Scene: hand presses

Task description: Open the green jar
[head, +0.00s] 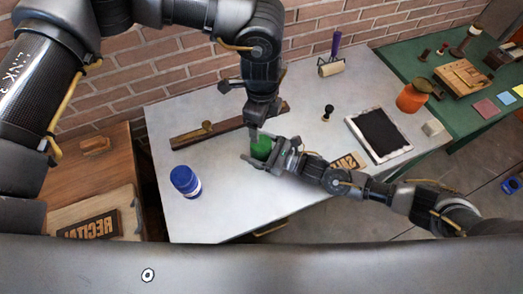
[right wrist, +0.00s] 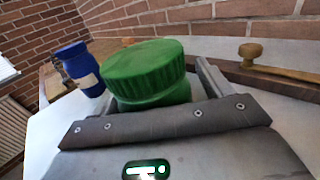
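The green jar (head: 261,148) stands upright on the white table, with its ribbed green lid (right wrist: 146,68) on in the right wrist view. My right gripper (head: 268,156) comes in from the right, low on the table. Its fingers (right wrist: 158,100) are on both sides of the jar body, below the lid, and look closed on it. My left gripper (head: 254,138) hangs down from above and overlaps the jar's edge in the head view. It does not show in the right wrist view, and its finger opening is not clear.
A blue jar (head: 186,181) stands to the left, also seen in the right wrist view (right wrist: 78,68). A long wooden bar with a knob (head: 206,128) lies behind. A dark framed pad (head: 380,133), a small stamp (head: 327,113) and a lettered block (head: 347,162) are to the right.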

